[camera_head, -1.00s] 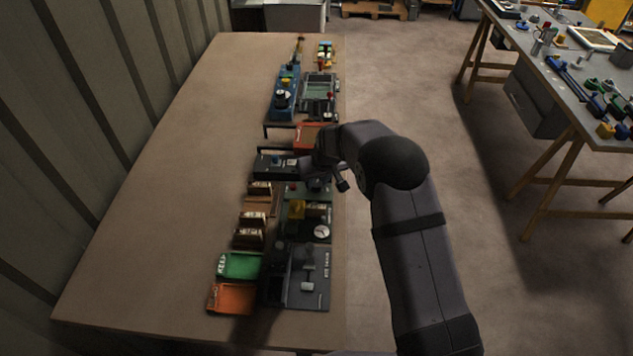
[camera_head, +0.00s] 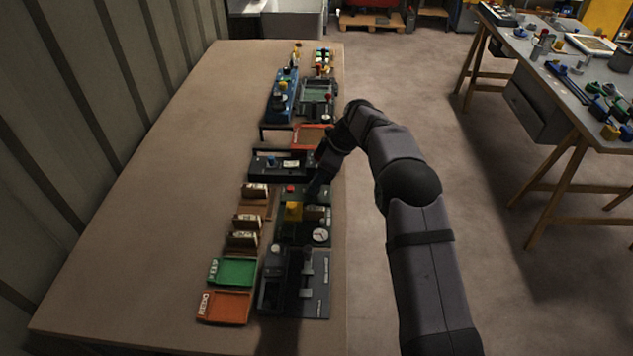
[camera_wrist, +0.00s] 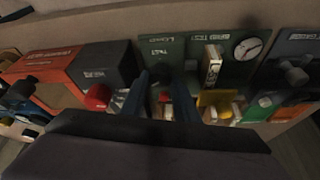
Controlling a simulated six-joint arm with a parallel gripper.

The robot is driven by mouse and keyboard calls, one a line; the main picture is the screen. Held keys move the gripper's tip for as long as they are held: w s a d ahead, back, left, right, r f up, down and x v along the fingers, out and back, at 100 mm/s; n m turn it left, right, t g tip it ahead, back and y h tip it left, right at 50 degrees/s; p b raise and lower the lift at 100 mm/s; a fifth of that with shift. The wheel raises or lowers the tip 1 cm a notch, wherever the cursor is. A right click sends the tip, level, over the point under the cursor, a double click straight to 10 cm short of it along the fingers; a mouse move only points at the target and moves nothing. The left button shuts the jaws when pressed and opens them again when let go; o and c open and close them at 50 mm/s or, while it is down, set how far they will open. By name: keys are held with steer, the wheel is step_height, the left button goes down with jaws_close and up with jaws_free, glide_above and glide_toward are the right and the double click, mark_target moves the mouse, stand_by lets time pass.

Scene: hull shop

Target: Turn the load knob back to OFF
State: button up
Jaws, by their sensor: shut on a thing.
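The dark green panel (camera_wrist: 187,62) with a LOAD label lies ahead of my gripper in the wrist view; it also shows in the head view (camera_head: 322,238). My gripper (camera_wrist: 164,82) reaches down to this panel, its two fingers shut on the dark load knob (camera_wrist: 163,70) just below the label. The fingers and the dim light hide most of the knob, so I cannot read its pointer. In the head view my gripper (camera_head: 316,188) is at the panel's far end, and the knob is hidden there.
A red button (camera_wrist: 98,97) is left of the fingers, and a yellow block (camera_wrist: 214,98) is close on their right. Green (camera_head: 232,270) and orange (camera_head: 224,306) trays lie nearby. The bench's left side is clear.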

steer(key=shift+w+d+n+g+p, duration=0.1)
steer(key=shift+n+g+p, duration=0.5)
steer(key=shift+n+p, duration=0.6)
steer(key=shift+f+n+g+p, duration=0.1)
steer(key=shift+n+g+p, duration=0.2)
steer(key=shift+n+p, duration=0.65)
steer(key=o, duration=1.1)
steer(key=shift+c, duration=0.2)
steer(key=shift+w+r, duration=0.1)
steer(key=shift+r, duration=0.1)
steer(key=shift+r, duration=0.2)
steer(key=p+v, duration=0.2)
steer(key=v, duration=0.3)
steer(key=shift+p+v, duration=0.8)
steer(key=shift+p, duration=0.1)
